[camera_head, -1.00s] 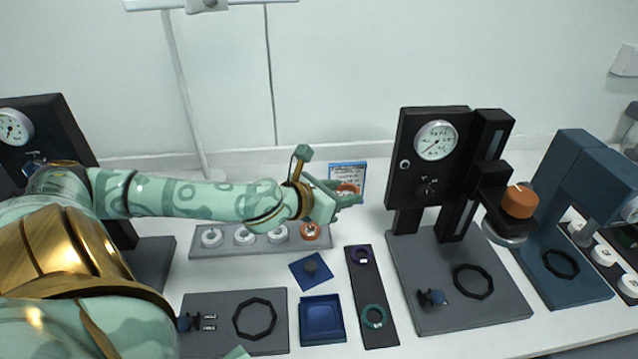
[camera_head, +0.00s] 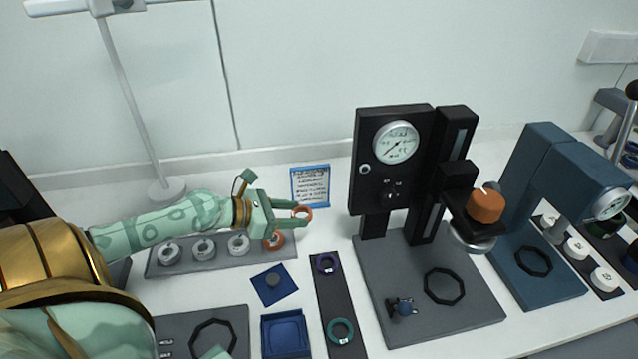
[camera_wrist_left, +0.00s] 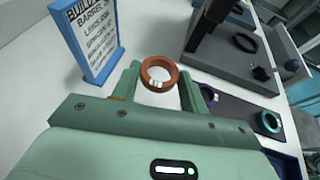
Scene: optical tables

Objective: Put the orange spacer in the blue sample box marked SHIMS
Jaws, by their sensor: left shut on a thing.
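My left gripper (camera_head: 285,212) is shut on an orange ring, the orange spacer (camera_head: 303,213), and holds it by its sides above the table, just in front of the blue-framed sign. In the left wrist view the spacer (camera_wrist_left: 158,73) sits between both fingertips, its hole and a small pale tag showing. An open blue square box (camera_head: 286,335) lies nearer the front; no SHIMS marking is legible. My right gripper is not clearly seen.
A grey rack (camera_head: 215,254) holds several white rings and an orange one. A dark strip (camera_head: 329,290) with purple and teal rings lies right of the box. The black gauge stand (camera_head: 385,170) rises further right. The framed sign (camera_head: 310,187) stands behind the gripper.

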